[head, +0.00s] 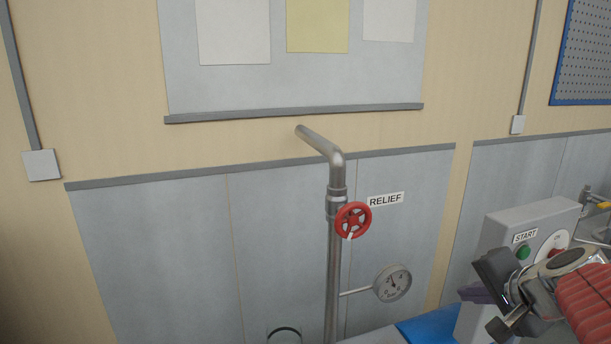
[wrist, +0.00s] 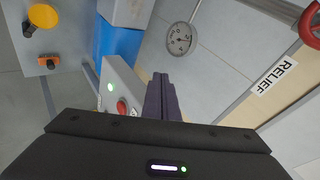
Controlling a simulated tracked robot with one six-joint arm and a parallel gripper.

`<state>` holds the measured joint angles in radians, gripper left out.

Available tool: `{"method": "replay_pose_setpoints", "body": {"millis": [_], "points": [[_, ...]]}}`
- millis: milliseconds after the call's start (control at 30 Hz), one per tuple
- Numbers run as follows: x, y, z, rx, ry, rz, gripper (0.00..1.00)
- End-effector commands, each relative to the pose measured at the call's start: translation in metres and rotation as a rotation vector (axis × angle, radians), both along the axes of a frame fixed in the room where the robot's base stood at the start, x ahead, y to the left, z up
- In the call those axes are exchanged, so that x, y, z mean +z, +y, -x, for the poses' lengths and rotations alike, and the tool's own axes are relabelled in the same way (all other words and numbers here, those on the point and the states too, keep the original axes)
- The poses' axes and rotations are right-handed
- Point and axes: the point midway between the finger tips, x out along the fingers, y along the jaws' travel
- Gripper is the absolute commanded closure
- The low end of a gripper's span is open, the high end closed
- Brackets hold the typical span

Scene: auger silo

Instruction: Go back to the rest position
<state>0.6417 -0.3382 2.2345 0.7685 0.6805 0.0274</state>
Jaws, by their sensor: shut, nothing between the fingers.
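My gripper (head: 474,294) is at the lower right of the head view, in front of the grey control box (head: 497,235) with the green START button (head: 523,252). In the wrist view my gripper's purple fingers (wrist: 160,98) are together, with nothing between them. Nothing touches the fingertips. The control box also shows in the wrist view (wrist: 117,76), with a lit green button and a red button beside the fingers. My arm hides part of the box in the head view.
A vertical steel pipe (head: 334,265) carries a red RELIEF valve wheel (head: 353,220) and a round gauge (head: 392,283) left of my gripper. A blue surface (head: 425,327) lies below. A panel with orange and black knobs (wrist: 45,35) shows in the wrist view. The wall behind is flat.

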Motion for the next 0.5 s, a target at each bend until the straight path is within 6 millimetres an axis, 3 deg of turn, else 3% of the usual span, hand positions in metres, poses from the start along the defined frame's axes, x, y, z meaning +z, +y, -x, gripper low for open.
{"method": "replay_pose_setpoints", "body": {"millis": [33, 200, 500], "points": [[-0.002, 0.021, 0.003, 0.06, 0.018, 0.03, 1.0], [-0.014, 0.076, 0.025, 0.251, 0.089, 0.142, 1.0], [-0.037, 0.145, 0.077, 0.563, 0.198, 0.362, 1.0]]}}
